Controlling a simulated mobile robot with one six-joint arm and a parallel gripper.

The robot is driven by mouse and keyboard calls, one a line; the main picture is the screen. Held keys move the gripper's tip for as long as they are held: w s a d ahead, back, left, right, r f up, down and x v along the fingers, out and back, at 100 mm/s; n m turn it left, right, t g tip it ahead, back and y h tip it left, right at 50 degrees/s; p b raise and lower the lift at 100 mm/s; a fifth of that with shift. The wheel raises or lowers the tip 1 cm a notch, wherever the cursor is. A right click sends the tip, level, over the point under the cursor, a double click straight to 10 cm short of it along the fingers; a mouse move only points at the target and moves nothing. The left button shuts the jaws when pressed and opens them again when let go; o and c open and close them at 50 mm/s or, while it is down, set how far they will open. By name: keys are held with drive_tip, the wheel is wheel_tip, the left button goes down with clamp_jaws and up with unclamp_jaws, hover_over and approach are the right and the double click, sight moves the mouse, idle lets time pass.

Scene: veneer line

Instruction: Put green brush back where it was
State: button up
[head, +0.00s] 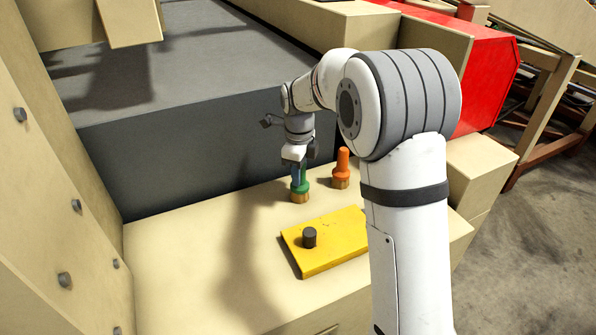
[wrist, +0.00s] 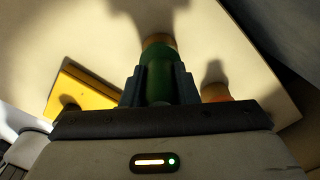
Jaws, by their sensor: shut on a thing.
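The green brush (head: 300,189) has a green body and a tan lower end. It stands upright on the beige ledge, or just above it; I cannot tell whether it touches. My gripper (head: 299,172) is above it with its fingers around its upper part, shut on it. In the wrist view the green brush (wrist: 157,66) sits between the two dark fingers of my gripper (wrist: 160,85), with its tan end pointing away from the camera. The gripper hides part of its upper end.
An orange brush (head: 342,168) stands upright close to the right of the green one. A yellow plate (head: 325,250) with a black knob (head: 309,237) lies in front, partly behind my arm. A dark grey block (head: 215,150) rises behind the beige ledge (head: 185,270). The ledge's left part is clear.

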drive_tip(key=o, duration=1.1)
drive_tip(key=shift+f, duration=0.15)
drive_tip(key=shift+c, duration=0.2)
wheel_tip(320, 180, up, 12)
drive_tip(key=shift+r+b, duration=0.1)
drive_tip(key=shift+b, duration=0.4)
drive_tip(key=shift+s+d+r, duration=0.15)
drive_tip(key=shift+s+r, duration=0.05)
drive_tip(key=shift+s, duration=0.05)
drive_tip(key=s+d+n+t, duration=0.2)
drive_tip(key=s+d+n, duration=0.5)
drive_tip(key=s+n, duration=0.45)
drive_tip(key=s+d+f+n, duration=0.2)
drive_tip(key=s+n, duration=0.3)
drive_tip(key=s, duration=0.3)
drive_tip(key=s+d+f+n+t, duration=0.1)
drive_tip(key=s+f+n, duration=0.3)
drive_tip(key=s, duration=0.5)
drive_tip(key=shift+d+f+n, duration=0.15)
drive_tip(key=shift+d+n, duration=0.7)
drive_tip(key=shift+n, duration=0.1)
